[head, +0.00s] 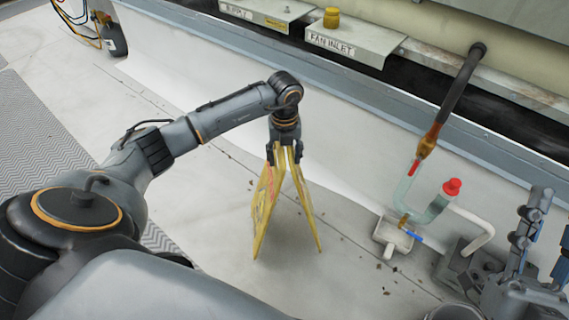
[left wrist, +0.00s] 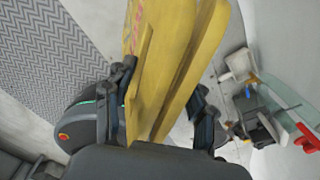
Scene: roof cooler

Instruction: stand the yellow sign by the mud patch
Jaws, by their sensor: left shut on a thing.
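The yellow sign (head: 264,212) is a folding A-shape with its two panels spread apart at the bottom, upright in the head view. My left gripper (head: 284,156) is shut on its top edge from above. In the left wrist view the sign (left wrist: 180,70) runs up between the fingers of my left gripper (left wrist: 162,120). I cannot tell whether its lower edges touch the floor. My right gripper (head: 546,240) is at the right edge, partly cut off, with its fingers apart and empty. I cannot make out a mud patch; only small dark specks show on the floor.
A drain pipe assembly with a red cap (head: 452,187) and a small white tray (head: 397,235) stand right of the sign. A grey patterned mat (head: 40,150) lies at left. Metal covers (head: 355,38) line the back wall.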

